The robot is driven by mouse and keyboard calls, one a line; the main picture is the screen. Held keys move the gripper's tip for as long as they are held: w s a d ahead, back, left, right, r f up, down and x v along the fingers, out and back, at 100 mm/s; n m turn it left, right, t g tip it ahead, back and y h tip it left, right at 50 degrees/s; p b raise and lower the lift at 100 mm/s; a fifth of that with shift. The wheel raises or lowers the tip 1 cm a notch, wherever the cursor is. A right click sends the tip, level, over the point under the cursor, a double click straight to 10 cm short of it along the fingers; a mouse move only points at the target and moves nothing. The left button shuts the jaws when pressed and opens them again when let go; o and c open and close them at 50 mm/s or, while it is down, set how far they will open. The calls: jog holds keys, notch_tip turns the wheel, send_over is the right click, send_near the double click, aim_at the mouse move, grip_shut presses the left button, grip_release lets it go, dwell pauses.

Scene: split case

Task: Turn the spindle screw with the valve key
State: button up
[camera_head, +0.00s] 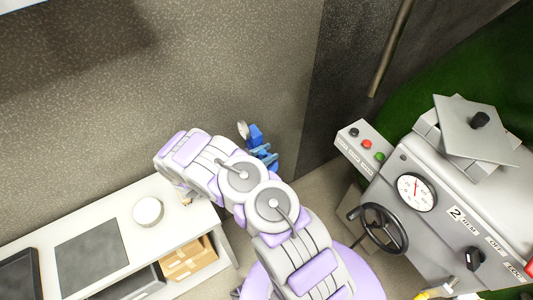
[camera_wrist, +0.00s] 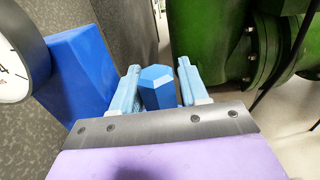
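My gripper (camera_wrist: 159,80) shows in the wrist view as two light-blue fingers standing apart. A blue six-sided piece (camera_wrist: 158,92) stands between them. I cannot tell whether it is the valve key or the spindle screw's head, or whether both fingers touch it. Left of the fingers is a larger blue block (camera_wrist: 82,70) beside a white-faced dial gauge (camera_wrist: 12,62). In the head view, blue parts (camera_head: 256,137) and a small round dial (camera_head: 242,130) show by the wall behind my arm; my arm hides much there.
A white bench (camera_head: 60,222) with a cardboard box (camera_head: 188,260) below is at left. A grey machine cabinet (camera_head: 440,205) with a handwheel (camera_head: 384,229), gauge and buttons (camera_head: 367,144) is at right. Green flanged piping (camera_wrist: 225,45) fills the wrist view's upper right.

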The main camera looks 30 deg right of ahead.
jog(key=o, duration=0.3)
jog(key=shift+o, duration=0.2)
